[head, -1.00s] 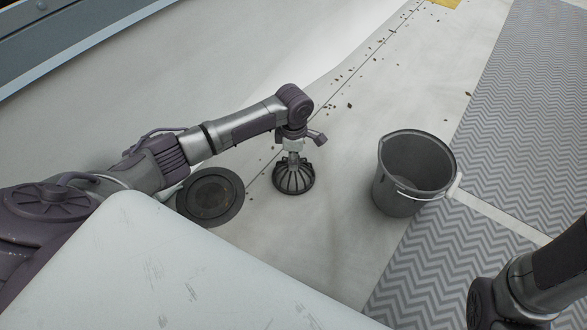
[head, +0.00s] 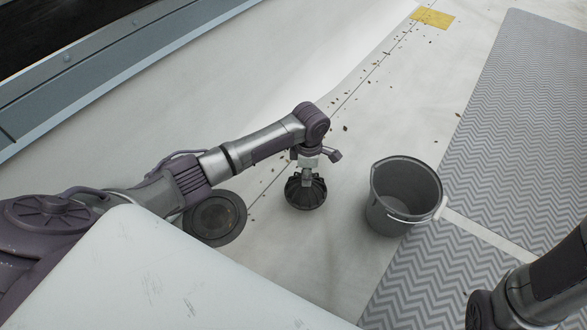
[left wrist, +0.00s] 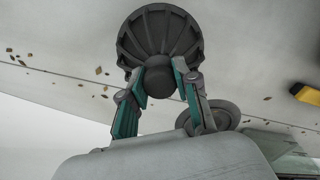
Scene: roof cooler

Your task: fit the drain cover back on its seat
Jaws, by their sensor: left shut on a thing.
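The drain cover, a dark ribbed dome (head: 305,194), hangs from my left gripper (head: 307,174) to the right of the drain seat. In the left wrist view the two fingers (left wrist: 162,80) are shut on the knob of the cover (left wrist: 160,35). The drain seat, a round dark ring (head: 215,218) in the pale roof, lies left of the cover and partly under my left arm; part of it also shows in the left wrist view (left wrist: 222,112). The gap between cover and roof is hard to judge. My right gripper is out of view; only part of that arm shows.
A grey bucket (head: 402,196) stands right of the cover. A grey zigzag-patterned walkway mat (head: 500,130) runs along the right. Dry leaf bits lie along the roof seam. A yellow patch (head: 432,18) lies at the far end. The roof between cover and seat looks clear.

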